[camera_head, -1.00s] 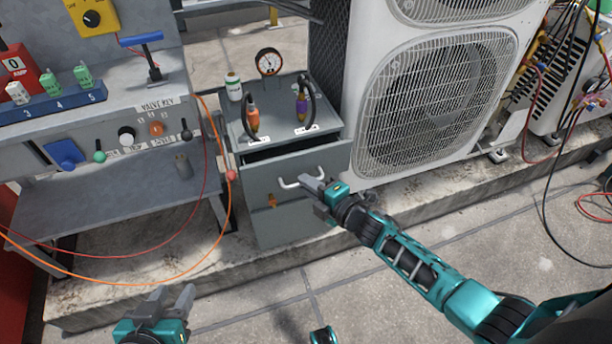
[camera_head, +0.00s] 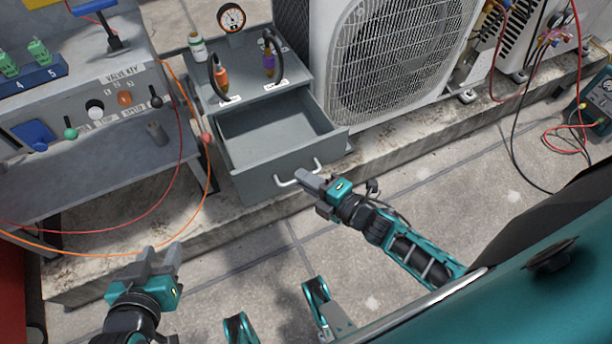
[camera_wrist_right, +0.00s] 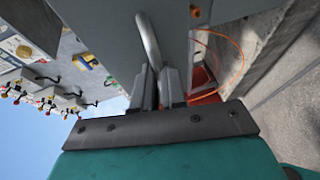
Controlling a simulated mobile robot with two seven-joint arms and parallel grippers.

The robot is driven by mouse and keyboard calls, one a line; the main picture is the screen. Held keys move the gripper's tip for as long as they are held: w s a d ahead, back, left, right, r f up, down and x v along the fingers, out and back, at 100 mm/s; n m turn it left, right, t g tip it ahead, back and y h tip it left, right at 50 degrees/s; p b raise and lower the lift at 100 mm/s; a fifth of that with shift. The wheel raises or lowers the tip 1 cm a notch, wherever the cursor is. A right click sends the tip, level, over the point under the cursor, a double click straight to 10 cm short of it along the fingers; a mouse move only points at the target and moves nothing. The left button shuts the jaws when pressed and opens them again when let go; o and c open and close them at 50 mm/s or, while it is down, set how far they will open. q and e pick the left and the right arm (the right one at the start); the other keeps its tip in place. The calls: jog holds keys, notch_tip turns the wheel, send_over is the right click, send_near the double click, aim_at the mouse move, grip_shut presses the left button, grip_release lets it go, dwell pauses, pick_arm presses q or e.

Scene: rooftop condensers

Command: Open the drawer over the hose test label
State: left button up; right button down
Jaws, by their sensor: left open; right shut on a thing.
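The grey drawer (camera_head: 262,163) of the small cabinet is pulled well out and its inside looks empty. Its pale bar handle (camera_head: 284,183) is on the front face. My right gripper (camera_head: 304,178) is shut on the handle; the right wrist view also shows the handle (camera_wrist_right: 149,42) between its fingers (camera_wrist_right: 160,85). Two small labels lie on the cabinet top (camera_head: 255,83), by an orange hose fitting (camera_head: 222,78) and a purple hose fitting (camera_head: 269,64); their print is too small to read. My left gripper (camera_head: 161,262) is open and empty, low at the left, away from the cabinet.
A pressure gauge (camera_head: 231,18) and a white bottle (camera_head: 197,46) stand at the cabinet's back. A workbench (camera_head: 80,170) with knobs is at left, with red and orange hoses hanging near the cabinet. A condenser unit (camera_head: 330,60) stands at right. The paving in front is largely clear.

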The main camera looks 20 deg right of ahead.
jog(key=c, duration=1.2)
grip_release()
pick_arm(q)
jog(key=shift+a, duration=0.1)
pick_arm(e)
jog(key=shift+s, duration=0.1)
pick_arm(q)
jog(key=shift+s+a+r+p, duration=0.2)
jog(key=shift+s+r+p, duration=0.1)
jog(key=shift+p, duration=0.5)
pick_arm(e)
jog(key=v, duration=1.2)
jog(key=shift+s+d, duration=0.25)
jog(key=shift+s, duration=0.05)
jog(key=shift+r, duration=0.15)
